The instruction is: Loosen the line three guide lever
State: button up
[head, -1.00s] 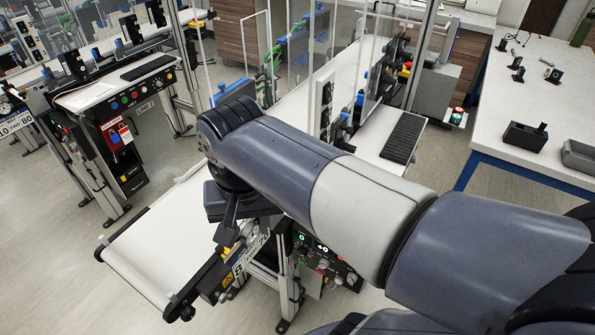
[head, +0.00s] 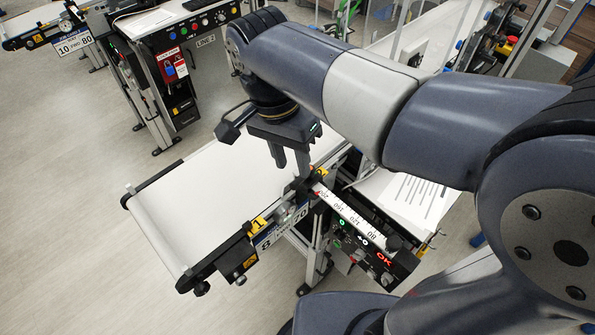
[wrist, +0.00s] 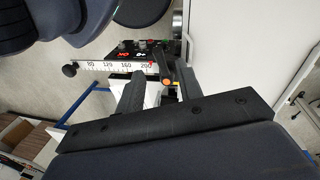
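My gripper (head: 290,162) points down over the near conveyor's side rail, beside the guide scale (head: 350,215). In the wrist view my gripper (wrist: 158,76) is open, its two fingers apart. A dark lever with an orange end (wrist: 166,82) shows between the fingers, closer to the right one; I cannot tell whether either touches it. The white scale (wrist: 115,67) runs left from it, with a red mark near 200. In the head view the lever is hidden or too small to tell behind my fingers.
The white conveyor belt (head: 215,195) lies left of my gripper. A control panel (head: 362,250) with a red OK display sits below the scale. A black knob (wrist: 69,70) is at the scale's far end. The line 2 conveyor panel (head: 185,35) stands behind, with open floor between.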

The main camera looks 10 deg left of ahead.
aim_at(297, 180)
jog(key=shift+s+d+f, duration=0.1)
jog(key=shift+d+f, duration=0.1)
jog(key=shift+f, duration=0.95)
jog(key=shift+s+d+f, duration=0.1)
jog(key=shift+d+f, duration=0.1)
jog(key=shift+f, duration=0.9)
jog(key=shift+c, duration=0.2)
grip_shut()
